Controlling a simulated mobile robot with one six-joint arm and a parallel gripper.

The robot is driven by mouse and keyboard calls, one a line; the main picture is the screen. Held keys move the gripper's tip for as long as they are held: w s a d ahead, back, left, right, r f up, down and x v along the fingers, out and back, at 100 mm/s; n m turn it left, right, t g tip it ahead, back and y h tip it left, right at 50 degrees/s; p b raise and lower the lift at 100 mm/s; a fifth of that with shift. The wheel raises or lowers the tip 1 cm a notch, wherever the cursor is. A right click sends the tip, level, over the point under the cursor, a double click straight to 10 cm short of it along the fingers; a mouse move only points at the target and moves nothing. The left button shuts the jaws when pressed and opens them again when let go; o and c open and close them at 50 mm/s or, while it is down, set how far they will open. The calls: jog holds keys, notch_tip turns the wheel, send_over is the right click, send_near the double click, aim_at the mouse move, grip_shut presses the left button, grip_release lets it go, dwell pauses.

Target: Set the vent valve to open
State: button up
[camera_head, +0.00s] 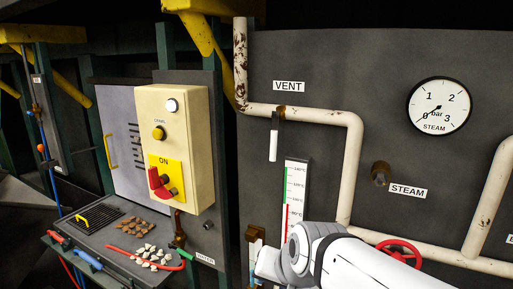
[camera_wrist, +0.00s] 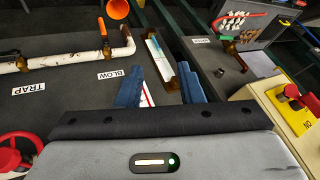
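The vent valve (camera_head: 280,112) is a small brass-brown fitting on the cream pipe under the VENT label (camera_head: 289,87) in the head view. Its long white lever (camera_head: 274,141) hangs straight down, crosswise to the horizontal pipe. The vent valve is not visible in the wrist view. My gripper (camera_wrist: 160,82) shows two blue fingers spread apart with nothing held between them. In the head view my white arm fills the bottom centre, below and right of the vent lever and well apart from it. The fingertips cannot be made out there.
A thermometer strip (camera_head: 295,195) stands below the vent valve. A pressure gauge (camera_head: 440,106) and red handwheel (camera_head: 399,251) are to the right. A cream control box (camera_head: 180,140) projects at left. The wrist view shows a sight glass (camera_wrist: 158,52) and orange-handled valve (camera_wrist: 103,35).

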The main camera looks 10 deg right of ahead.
jog(key=w+a+r+m+t+y, duration=0.2)
jog(key=w+a+r+m+t, duration=0.25)
jog(key=w+r+m, duration=0.3)
jog(key=m+t+h, duration=0.6)
jog(key=m+h, duration=0.5)
jog(key=m, duration=1.8)
send_near(273, 148)
jog(key=x, duration=0.4)
jog(key=shift+g, duration=0.25)
jog(key=p+x, duration=0.1)
jog(key=x, duration=0.5)
jog(key=shift+w+r, duration=0.15)
jog(key=shift+w, duration=0.25)
grip_shut()
